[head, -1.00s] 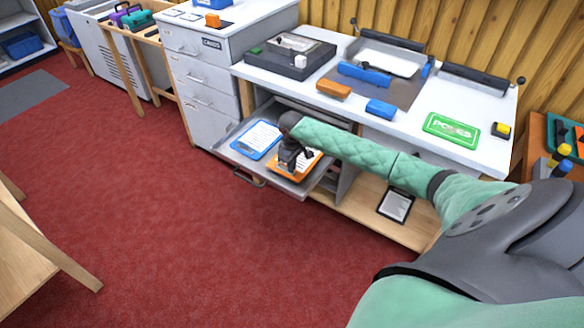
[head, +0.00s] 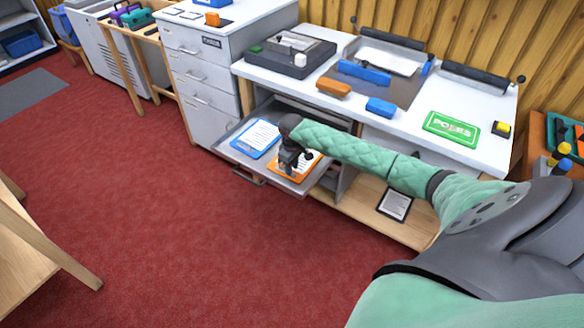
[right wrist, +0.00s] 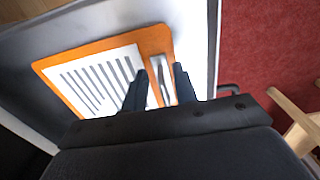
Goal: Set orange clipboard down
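The orange clipboard (head: 284,175) lies flat in the pulled-out drawer tray, on its right side, with a white lined sheet on it. The right wrist view shows its orange border (right wrist: 64,92) and metal clip (right wrist: 160,80). My right gripper (head: 294,164) is over the clipboard, partly hiding it in the head view. In the right wrist view its two fingers (right wrist: 160,88) are apart, near the clip end, with the clip showing between them. I see no finger pressed on the board. My left gripper is not in view.
A blue clipboard (head: 247,150) lies beside the orange one in the drawer (head: 225,145). The bench top (head: 410,115) above carries a green mat (head: 452,128), a blue block (head: 380,107) and an orange block (head: 333,87).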

